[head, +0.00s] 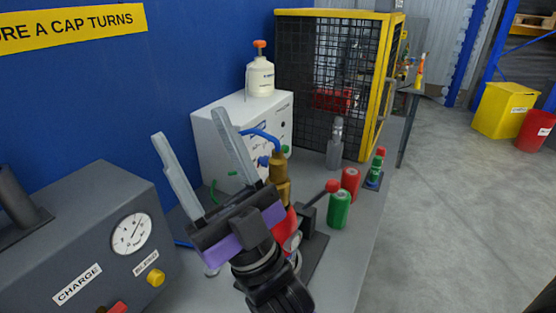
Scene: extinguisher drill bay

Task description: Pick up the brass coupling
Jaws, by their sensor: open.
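The brass coupling (279,172) is a gold-brown stepped cylinder standing upright near the middle of the bench. The end of a blue hose (262,134) curves down to its top. My gripper (188,123) is open and empty, its two long grey fingers pointing up and left in the picture. The coupling shows just right of the right finger, outside the jaws. The coupling's lower end is partly hidden by my gripper, and a red body (286,224) shows below it. I cannot tell the depth gap between finger and coupling.
A white box (214,128) with a cream bottle (260,76) stands behind. A grey charge panel (95,232) is at left. Green (339,210) and red (351,180) cylinders and a red-knobbed lever (331,187) stand right. A yellow-framed mesh cage (372,85) is at the back.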

